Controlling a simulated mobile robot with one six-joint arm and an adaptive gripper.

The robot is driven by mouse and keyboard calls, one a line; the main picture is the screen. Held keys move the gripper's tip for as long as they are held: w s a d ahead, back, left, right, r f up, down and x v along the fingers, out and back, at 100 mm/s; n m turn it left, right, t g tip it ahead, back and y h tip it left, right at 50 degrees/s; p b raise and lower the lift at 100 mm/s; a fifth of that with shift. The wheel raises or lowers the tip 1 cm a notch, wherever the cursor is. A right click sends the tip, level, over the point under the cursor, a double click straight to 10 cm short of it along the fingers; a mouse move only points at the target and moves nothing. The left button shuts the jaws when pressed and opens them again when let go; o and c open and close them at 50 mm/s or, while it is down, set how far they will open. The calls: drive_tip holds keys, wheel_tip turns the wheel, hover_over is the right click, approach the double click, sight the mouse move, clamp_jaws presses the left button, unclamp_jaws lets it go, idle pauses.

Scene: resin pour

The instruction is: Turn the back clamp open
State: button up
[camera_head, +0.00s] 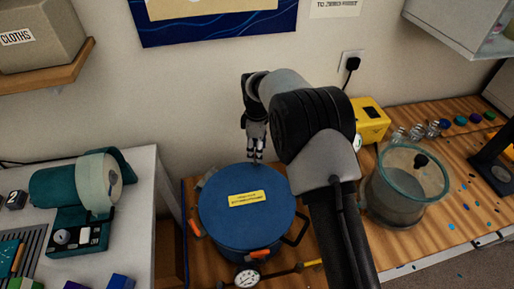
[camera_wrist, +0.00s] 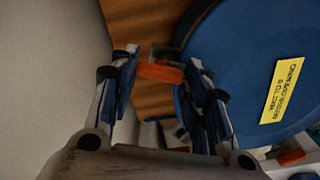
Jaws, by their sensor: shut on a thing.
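The blue round pot (camera_head: 243,220) with a yellow label on its lid stands on the wooden bench. My gripper (camera_head: 256,153) reaches down at the pot's back edge. In the wrist view the back clamp (camera_wrist: 160,72) shows as an orange handle at the pot's rim. My gripper (camera_wrist: 162,62) has one finger on each side of this handle and is shut on it. The head view does not show the back clamp clearly. Other orange clamps sit at the pot's left side (camera_head: 194,227) and front (camera_head: 260,254).
A round gauge (camera_head: 247,278) stands before the pot. A clear container (camera_head: 408,190), a yellow box (camera_head: 370,120) and small jars (camera_head: 416,132) are to the right. A teal machine (camera_head: 75,200) stands on the left table. The wall is close behind the pot.

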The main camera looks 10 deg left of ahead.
drive_tip(key=m+p, duration=0.2)
drive_tip(key=m, duration=0.2)
drive_tip(key=shift+r+m+p, duration=0.1)
drive_tip(key=shift+m+p, duration=0.2)
drive_tip(key=m+p, duration=0.1)
drive_tip(key=m, duration=0.3)
drive_tip(key=shift+m, duration=0.3)
drive_tip(key=m+p, duration=0.1)
drive_tip(key=m, duration=0.3)
drive_tip(key=shift+m, duration=0.3)
drive_tip(key=shift+m+p, duration=0.3)
drive_tip(key=shift+m, duration=1.8)
drive_tip(key=o, duration=1.1)
drive_tip(key=shift+c, duration=0.2)
